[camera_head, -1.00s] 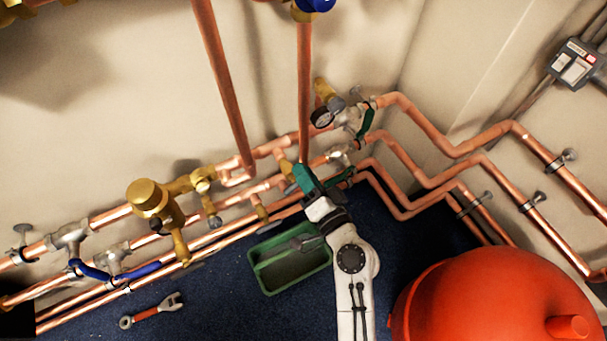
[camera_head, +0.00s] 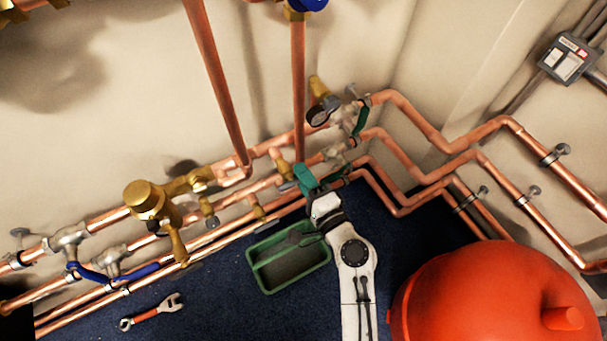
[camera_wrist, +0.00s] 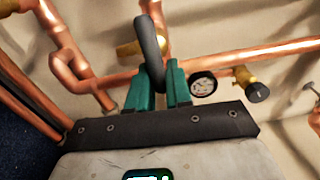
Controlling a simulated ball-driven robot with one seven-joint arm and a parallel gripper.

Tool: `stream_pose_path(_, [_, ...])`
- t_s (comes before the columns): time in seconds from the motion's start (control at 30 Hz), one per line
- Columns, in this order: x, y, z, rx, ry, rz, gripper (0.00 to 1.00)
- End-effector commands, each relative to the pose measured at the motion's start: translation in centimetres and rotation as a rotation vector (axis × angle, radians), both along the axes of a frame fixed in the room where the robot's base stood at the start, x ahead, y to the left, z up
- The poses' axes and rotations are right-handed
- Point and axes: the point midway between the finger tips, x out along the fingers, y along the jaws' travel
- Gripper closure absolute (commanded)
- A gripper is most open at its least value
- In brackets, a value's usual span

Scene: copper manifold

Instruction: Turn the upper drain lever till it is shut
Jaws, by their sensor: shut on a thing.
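The upper drain is a short brass fitting (camera_head: 283,168) hanging from the upper copper pipe, just left of my gripper in the head view. My gripper (camera_head: 305,176) has green fingers and is at this fitting. In the wrist view my gripper (camera_wrist: 158,85) is shut on a dark grey, curved lever (camera_wrist: 150,40), which stands up between the two fingers. Brass (camera_wrist: 128,48) shows just left of the lever. The fingers and wrist hide the lever's lower part, so its exact angle to the pipe is hard to tell.
Another brass drain (camera_head: 257,207) hangs lower left. Green valve levers (camera_head: 361,122) and a pressure gauge (camera_head: 318,116) are close on the right; the gauge (camera_wrist: 203,84) also shows in the wrist view. A green tray (camera_head: 262,282), a wrench (camera_head: 152,313) and a red tank (camera_head: 490,300) are below.

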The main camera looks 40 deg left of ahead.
Motion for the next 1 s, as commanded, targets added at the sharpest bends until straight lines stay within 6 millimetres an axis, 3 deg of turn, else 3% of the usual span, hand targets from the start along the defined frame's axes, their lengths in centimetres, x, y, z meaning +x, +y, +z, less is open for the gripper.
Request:
stream_pose_path(0.4, [0.07, -0.14, -0.31, 0.000, 0.011, -0.004, 1.00])
stream_pose_path(0.43, [0.07, -0.14, -0.31, 0.000, 0.011, -0.004, 0.80])
stream_pose_path(0.63, [0.05, -0.11, -0.22, 0.001, 0.010, -0.003, 0.61])
stream_pose_path(1.0, [-0.27, -0.86, -0.16, 0.002, 0.010, -0.003, 0.60])
